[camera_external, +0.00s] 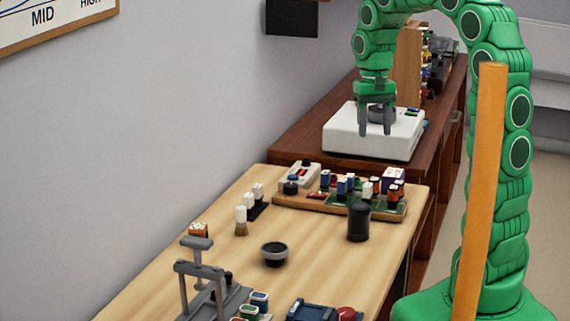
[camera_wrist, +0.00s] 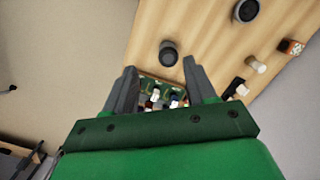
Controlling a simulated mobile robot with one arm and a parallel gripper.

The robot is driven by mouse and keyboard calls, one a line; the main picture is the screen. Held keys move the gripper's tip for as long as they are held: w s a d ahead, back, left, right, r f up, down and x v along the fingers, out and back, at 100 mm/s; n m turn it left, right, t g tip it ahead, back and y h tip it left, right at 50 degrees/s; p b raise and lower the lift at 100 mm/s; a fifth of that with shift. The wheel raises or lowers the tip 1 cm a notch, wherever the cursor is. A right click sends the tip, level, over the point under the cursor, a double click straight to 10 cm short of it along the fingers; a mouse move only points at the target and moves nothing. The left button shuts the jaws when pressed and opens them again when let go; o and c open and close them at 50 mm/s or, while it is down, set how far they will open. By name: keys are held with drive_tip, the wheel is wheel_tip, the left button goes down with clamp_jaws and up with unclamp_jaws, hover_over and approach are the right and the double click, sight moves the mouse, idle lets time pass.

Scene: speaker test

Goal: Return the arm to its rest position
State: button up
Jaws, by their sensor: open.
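My green arm rises from its base at the right of the external view and arches over to the left. My gripper (camera_external: 376,132) hangs pointing down at the end of it, with its grey fingers apart and nothing seen between them. In the external view it overlaps the white box-shaped device (camera_external: 345,142) on the dark wooden cabinet; the exact gap between them cannot be told. In the wrist view the gripper (camera_wrist: 160,75) is open, with the circuit board (camera_wrist: 155,85) and its small parts showing beyond and between the fingers.
An orange post (camera_external: 480,190) stands in front of my arm. The table's middle right is bare.

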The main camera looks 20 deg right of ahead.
drive_tip(key=s+d+f+n, duration=0.1)
drive_tip(key=s, duration=1.3)
drive_tip(key=s+d+f+n, duration=0.1)
drive_tip(key=s+d, duration=0.1)
drive_tip(key=s, duration=1.1)
drive_tip(key=shift+s+f+n+g, duration=0.3)
drive_tip(key=shift+s+f, duration=0.05)
